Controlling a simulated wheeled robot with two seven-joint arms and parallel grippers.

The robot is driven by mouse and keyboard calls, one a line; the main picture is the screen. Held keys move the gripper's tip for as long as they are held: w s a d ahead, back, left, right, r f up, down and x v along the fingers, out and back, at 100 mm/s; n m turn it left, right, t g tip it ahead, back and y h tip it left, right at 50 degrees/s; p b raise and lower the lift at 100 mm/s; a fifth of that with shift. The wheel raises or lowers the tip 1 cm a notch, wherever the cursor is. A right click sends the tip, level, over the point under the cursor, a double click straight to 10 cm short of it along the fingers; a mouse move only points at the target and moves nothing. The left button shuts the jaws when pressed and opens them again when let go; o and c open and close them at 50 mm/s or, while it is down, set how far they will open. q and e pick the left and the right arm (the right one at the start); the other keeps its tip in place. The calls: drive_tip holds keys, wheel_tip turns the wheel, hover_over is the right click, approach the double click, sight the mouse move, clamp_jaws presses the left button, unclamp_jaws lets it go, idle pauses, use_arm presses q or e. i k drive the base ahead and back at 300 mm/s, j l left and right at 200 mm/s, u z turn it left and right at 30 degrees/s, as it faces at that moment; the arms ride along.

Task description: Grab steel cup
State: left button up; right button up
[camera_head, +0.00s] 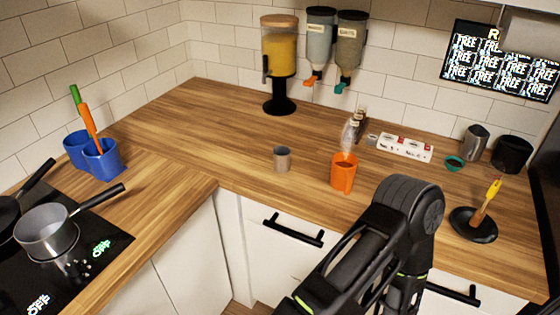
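A small grey metallic cup (282,159) stands upright on the wooden counter, left of an orange cup (343,174). A taller steel pitcher-like cup (475,142) stands at the back right, beside a black container (511,154). I cannot tell for certain which of the two is the steel cup. One of my black arms rises from the bottom, right of centre, with its bent joint in front of the counter edge. Neither gripper shows.
A juice dispenser (279,60) and two wall dispensers (334,50) are at the back. A power strip (404,147) lies near the wall. Blue cups (102,160) and a pot (46,232) on the hob are at left. The counter between the blue cups and grey cup is clear.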

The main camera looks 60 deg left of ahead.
sight(282, 154)
drive_tip(key=u, duration=2.85)
drive_tip(key=l, duration=1.5)
drive_tip(key=i, duration=0.05)
